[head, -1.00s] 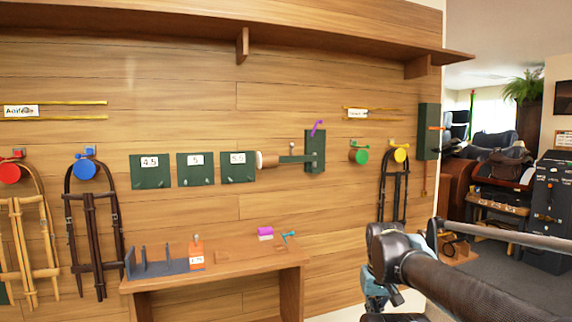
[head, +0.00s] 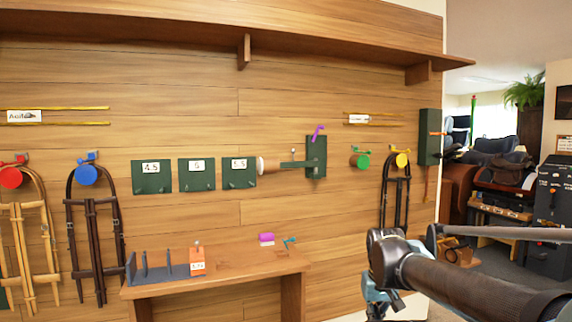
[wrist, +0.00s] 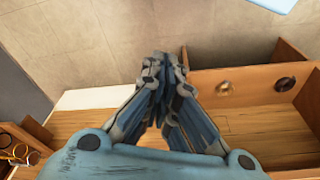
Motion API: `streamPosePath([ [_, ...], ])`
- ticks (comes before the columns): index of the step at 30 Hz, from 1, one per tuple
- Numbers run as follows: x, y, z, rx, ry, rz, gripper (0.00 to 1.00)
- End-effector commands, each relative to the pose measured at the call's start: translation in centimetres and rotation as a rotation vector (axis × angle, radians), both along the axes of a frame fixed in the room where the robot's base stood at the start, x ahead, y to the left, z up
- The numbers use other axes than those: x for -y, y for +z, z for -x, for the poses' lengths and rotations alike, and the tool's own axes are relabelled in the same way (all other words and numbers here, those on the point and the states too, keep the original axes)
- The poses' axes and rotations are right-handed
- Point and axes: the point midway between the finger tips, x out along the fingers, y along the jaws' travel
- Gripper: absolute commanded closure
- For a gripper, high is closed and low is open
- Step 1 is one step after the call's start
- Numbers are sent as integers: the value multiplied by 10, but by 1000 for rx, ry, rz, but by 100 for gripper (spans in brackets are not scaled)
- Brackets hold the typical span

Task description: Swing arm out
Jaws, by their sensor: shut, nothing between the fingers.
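A dark green wall bracket (head: 317,157) is on the plank wall right of centre in the head view. A thin dark arm (head: 297,164) reaches left from it to a pale round wooden end (head: 268,164). A purple handle (head: 318,133) sticks up at the bracket's top. My gripper (wrist: 164,72) is shut and empty in the wrist view, its fingertips together. In the head view my arm fills the lower right, well below and right of the bracket, and the fingertips cannot be made out clearly. The bracket is not recognisable in the wrist view.
A wooden bench (head: 225,270) stands below, with a dark rack (head: 160,268), an orange block (head: 197,260) and small purple and teal pieces. Green numbered plates (head: 197,175) and hanging bridles line the wall. A long shelf (head: 300,50) runs above.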

Motion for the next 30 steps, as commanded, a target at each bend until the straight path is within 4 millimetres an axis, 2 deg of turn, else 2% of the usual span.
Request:
streamPosePath([
  [1, 0, 0, 0, 0, 0, 0, 95],
  [5, -6, 10, 4, 17, 14, -22, 66],
  [8, -20, 25, -13, 36, 56, -84, 64],
  [11, -44, 53, -40, 75, 126, -184, 64],
  [15, -81, 101, -86, 167, 232, -339, 64],
  [21, -120, 177, -159, 342, 355, -535, 64],
  [25, -135, 230, -209, 481, 412, -642, 64],
  [30, -141, 301, -276, 687, 462, -756, 64],
])
